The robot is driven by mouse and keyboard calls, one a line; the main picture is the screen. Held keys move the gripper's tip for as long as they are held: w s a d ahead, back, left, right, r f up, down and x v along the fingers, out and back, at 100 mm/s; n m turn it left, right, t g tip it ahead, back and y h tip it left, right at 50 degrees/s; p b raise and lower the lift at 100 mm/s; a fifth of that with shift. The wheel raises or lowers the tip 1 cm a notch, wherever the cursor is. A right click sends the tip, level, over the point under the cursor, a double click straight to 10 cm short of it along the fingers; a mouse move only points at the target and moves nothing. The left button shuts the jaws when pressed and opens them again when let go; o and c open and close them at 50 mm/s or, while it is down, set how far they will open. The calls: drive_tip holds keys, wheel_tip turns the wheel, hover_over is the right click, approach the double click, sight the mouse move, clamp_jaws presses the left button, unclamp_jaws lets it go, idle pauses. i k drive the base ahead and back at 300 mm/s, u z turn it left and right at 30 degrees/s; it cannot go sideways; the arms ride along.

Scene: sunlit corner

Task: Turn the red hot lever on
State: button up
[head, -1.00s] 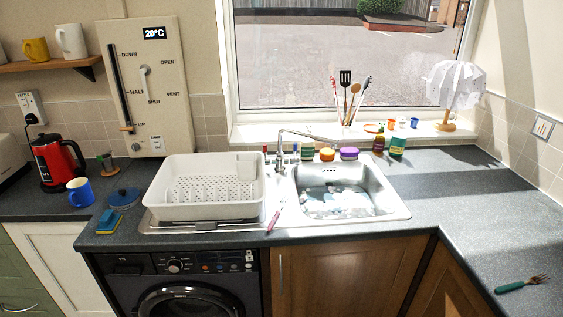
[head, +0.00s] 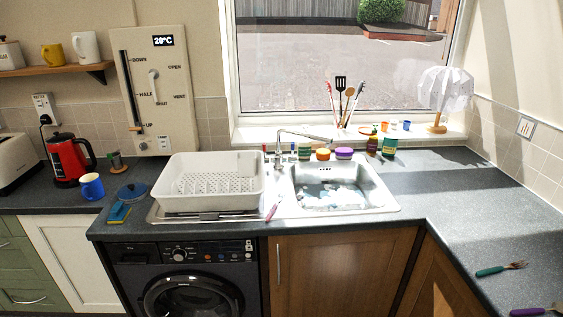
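The sink tap (head: 281,149) is chrome, with a spout that reaches right over the sink (head: 384,199). A small lever with a red mark (head: 265,149) stands just left of the tap's base, and a bluish one (head: 293,150) just right of it. Both look roughly upright, but they are too small to tell their exact angle. The sink holds cloudy water with pale things in it. My gripper is not in view.
A white dish rack (head: 208,199) stands left of the tap, close to the red lever. A pink-handled brush (head: 272,211) lies in front. Jars and tubs, such as a purple-topped one (head: 343,153), line the back. The right counter (head: 450,190) is mostly clear.

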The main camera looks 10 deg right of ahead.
sight(266, 158)
drive_tip(key=k, duration=0.55)
drive_tip(key=u, duration=0.25)
drive_tip(key=i, duration=0.95)
drive_tip(key=u, duration=0.45)
